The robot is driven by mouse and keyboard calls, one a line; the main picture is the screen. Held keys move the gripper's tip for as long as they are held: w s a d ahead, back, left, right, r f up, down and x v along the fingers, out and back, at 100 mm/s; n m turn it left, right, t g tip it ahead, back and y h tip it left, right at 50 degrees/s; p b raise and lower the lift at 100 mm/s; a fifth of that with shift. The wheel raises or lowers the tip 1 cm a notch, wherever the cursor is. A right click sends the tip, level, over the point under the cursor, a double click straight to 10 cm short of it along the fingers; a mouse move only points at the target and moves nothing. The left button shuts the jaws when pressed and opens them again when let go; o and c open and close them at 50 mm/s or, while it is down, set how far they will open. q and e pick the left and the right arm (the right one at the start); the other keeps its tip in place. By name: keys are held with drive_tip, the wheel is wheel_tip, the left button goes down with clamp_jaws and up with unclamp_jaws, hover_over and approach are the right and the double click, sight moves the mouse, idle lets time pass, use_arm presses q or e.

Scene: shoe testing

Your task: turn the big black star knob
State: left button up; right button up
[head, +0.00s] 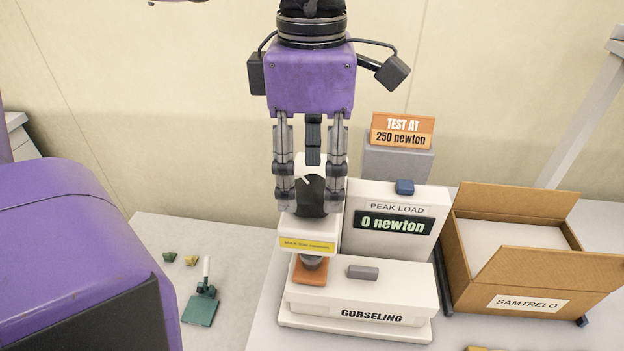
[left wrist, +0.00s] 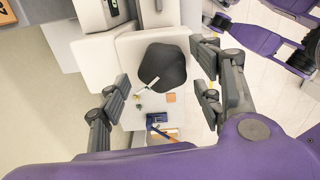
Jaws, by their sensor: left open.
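The big black star knob (head: 311,196) sits on top of the white head of the test machine, with a light pointer mark on it. In the left wrist view the knob (left wrist: 163,67) shows from above, with the white mark (left wrist: 149,84) at its lower left. My left gripper (head: 309,200) points down over the knob, its open fingers on either side of it. In the left wrist view the fingers (left wrist: 161,90) stand apart, with visible gaps to the knob. Whether a finger touches it cannot be told from the head view. My right gripper is not in view.
The machine's base (head: 359,298) carries an orange pad (head: 310,271) and a grey block (head: 363,272). Its display (head: 395,223) reads 0 newton. A sign (head: 402,131) says test at 250 newton. An open cardboard box (head: 530,270) stands right; a green tool (head: 201,304) lies left.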

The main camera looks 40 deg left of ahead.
use_arm(q)
drive_tip(key=shift+f, duration=1.15)
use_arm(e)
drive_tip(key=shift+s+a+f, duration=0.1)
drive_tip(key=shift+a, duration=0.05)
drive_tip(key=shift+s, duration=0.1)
use_arm(q)
drive_tip(key=c, duration=1.1)
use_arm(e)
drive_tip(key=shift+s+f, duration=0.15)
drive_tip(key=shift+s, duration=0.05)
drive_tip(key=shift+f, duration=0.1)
